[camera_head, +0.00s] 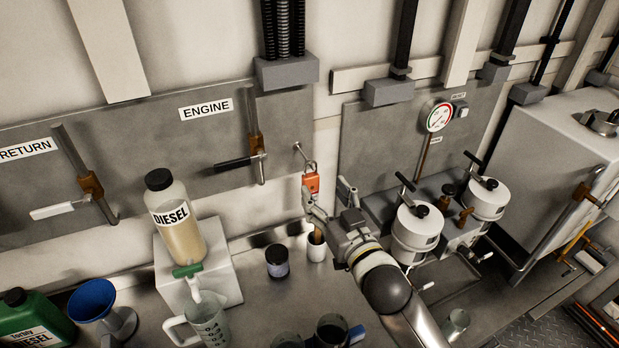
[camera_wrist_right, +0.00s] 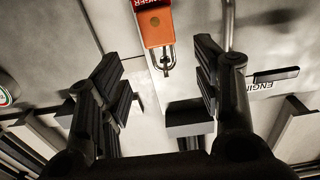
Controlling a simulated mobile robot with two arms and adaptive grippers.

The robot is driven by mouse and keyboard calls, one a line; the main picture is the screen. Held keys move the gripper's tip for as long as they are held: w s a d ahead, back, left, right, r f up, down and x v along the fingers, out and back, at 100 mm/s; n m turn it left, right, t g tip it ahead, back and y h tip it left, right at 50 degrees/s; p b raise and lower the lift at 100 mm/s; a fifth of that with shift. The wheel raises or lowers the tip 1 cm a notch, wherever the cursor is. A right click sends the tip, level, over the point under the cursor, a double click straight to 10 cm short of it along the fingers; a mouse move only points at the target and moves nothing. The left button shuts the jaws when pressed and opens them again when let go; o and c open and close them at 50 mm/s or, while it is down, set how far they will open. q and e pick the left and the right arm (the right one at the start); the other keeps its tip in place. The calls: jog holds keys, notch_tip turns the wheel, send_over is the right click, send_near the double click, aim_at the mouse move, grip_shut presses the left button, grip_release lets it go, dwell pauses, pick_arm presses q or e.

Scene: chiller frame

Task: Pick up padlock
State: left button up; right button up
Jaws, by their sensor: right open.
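The padlock (camera_head: 311,183) has an orange body and a metal shackle. It hangs from a thin metal hook on the wall, between the ENGINE panel and the gauge panel. My right gripper (camera_head: 327,193) is open beside it, with one finger close to the padlock's lower edge. In the right wrist view the padlock (camera_wrist_right: 157,28) shows at the top, upside down, with a red label. There it lies between the lines of the two spread fingers of my right gripper (camera_wrist_right: 160,80) and beyond them. I cannot tell whether a finger touches it. My left gripper is out of view.
White filter canisters (camera_head: 414,238) stand to the right. A wall lever (camera_head: 257,140) is to the left.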

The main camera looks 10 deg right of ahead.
aim_at(312, 178)
jog(key=w, duration=0.3)
jog(key=shift+w+a+f+p, duration=0.15)
jog(key=shift+a+p, duration=0.2)
jog(key=shift+a, duration=0.05)
jog(key=w, duration=0.2)
jog(key=w+p, duration=0.1)
jog(key=shift+w+a+f+p, duration=0.1)
jog(key=shift+w+a+p, duration=0.2)
jog(key=shift+w+a, duration=0.15)
jog(key=shift+w, duration=0.2)
jog(key=shift+w+f, duration=0.1)
jog(key=shift+c, duration=0.9)
jog(key=c, duration=0.9)
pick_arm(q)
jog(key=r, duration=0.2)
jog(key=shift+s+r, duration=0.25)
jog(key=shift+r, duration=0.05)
pick_arm(e)
grip_shut()
